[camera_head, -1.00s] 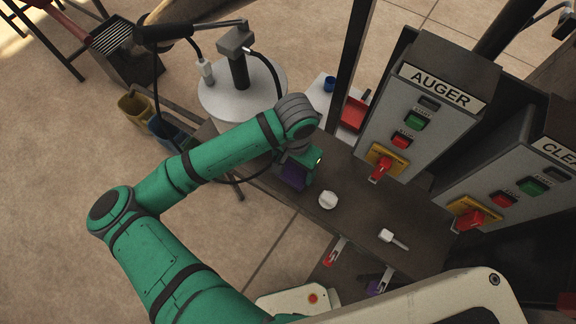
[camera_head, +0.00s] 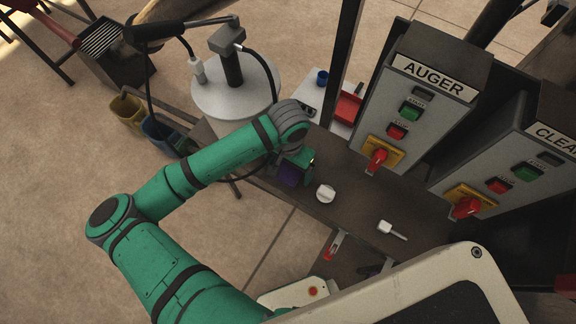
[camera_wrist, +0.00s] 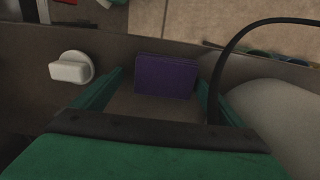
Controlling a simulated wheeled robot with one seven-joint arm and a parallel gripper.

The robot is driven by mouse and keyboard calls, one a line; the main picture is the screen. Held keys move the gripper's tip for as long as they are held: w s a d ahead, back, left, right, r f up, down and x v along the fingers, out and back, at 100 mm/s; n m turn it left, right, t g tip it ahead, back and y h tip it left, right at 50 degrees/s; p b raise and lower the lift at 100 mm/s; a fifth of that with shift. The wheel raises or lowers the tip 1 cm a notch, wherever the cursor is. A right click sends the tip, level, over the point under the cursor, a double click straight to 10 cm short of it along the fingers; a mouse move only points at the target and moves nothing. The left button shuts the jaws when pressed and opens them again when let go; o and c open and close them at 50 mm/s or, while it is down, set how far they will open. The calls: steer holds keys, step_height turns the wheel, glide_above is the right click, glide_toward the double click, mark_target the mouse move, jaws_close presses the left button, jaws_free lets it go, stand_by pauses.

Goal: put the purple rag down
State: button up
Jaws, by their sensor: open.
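The purple rag (camera_head: 289,177) is a small dark folded block on the brown bench top, under the end of my arm in the head view. In the wrist view the purple rag (camera_wrist: 166,76) lies just ahead between the two green fingers. My gripper (camera_wrist: 159,84) is open, with a finger on either side of the rag and a gap visible beside it. In the head view my gripper (camera_head: 294,170) partly hides the rag. It looks to rest on the bench.
A white knob (camera_head: 326,194) and a white-handled tool (camera_head: 392,230) are on the bench (camera_head: 345,222). The AUGER panel (camera_head: 421,105) stands behind. A round white-topped stand (camera_head: 215,100) is at the left, with a black cable nearby. Bare bench lies between knob and tool.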

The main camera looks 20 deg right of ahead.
mark_target(287, 171)
step_height(287, 171, up, 11)
steer(key=shift+a, duration=0.3)
steer(key=shift+s+d, duration=0.1)
steer(key=shift+s, duration=0.05)
stand_by(0.3)
